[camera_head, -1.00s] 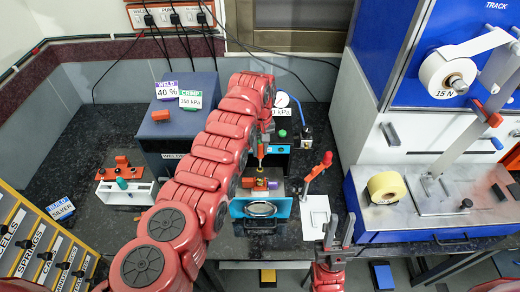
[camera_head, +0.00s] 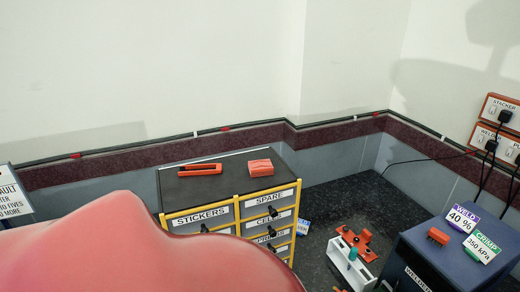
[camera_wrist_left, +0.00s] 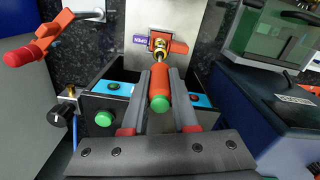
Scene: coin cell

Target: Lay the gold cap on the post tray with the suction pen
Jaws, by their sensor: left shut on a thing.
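In the left wrist view my left gripper (camera_wrist_left: 160,76) is shut on the suction pen (camera_wrist_left: 160,88), an orange-red handle with a green button at its near end. The pen points away from the wrist. Its far end meets a gold piece (camera_wrist_left: 159,44) at an orange-red block (camera_wrist_left: 178,46) with a purple label. I cannot tell whether that gold piece is the cap or part of the pen, or whether it touches the block. I cannot identify the post tray for sure. My right gripper is in neither current view.
The head view shows a yellow-framed drawer cabinet (camera_head: 238,208), a white rack (camera_head: 350,265) and the dark blue welder box (camera_head: 440,255). In the wrist view, a black box with blue panels (camera_wrist_left: 100,103) sits below the pen, a red-handled lever (camera_wrist_left: 40,40) left, a glass-sided machine (camera_wrist_left: 272,35) right.

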